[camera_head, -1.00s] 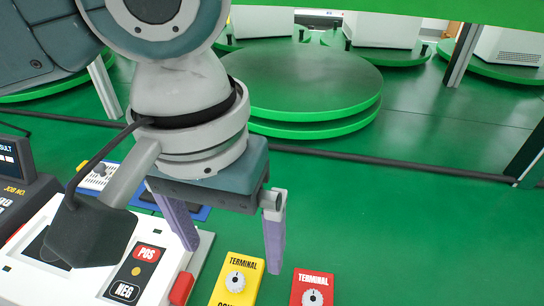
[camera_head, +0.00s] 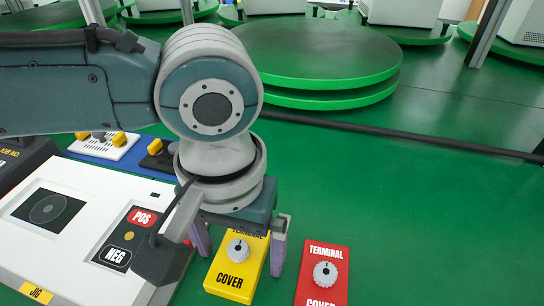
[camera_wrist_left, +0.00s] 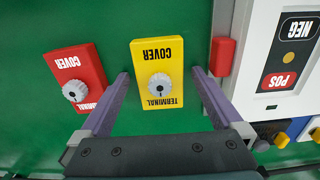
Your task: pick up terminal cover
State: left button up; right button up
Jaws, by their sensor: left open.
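The yellow terminal cover (camera_head: 229,281) with a grey knob lies on the green table. A red terminal cover (camera_head: 322,278), also with a grey knob, lies to its right. My left gripper (camera_head: 240,250) is open above the yellow cover, one finger towards each side; the arm hides part of it. In the left wrist view, the yellow cover (camera_wrist_left: 158,50) lies between and beyond the open fingers (camera_wrist_left: 160,76), and nothing is held. The red cover (camera_wrist_left: 75,65) is outside the fingers on the left there. My right gripper is not in view.
The white jig (camera_head: 60,225) with POS and NEG pads stands left of the covers. Its red block (camera_wrist_left: 222,57) is close to one finger. Behind it is a blue tray (camera_head: 85,153) with small parts. A green turntable (camera_head: 320,60) stands behind; the table at right is clear.

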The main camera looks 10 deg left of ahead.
pick_arm(q)
jog(key=shift+c, duration=0.2)
jog(key=c, duration=1.4)
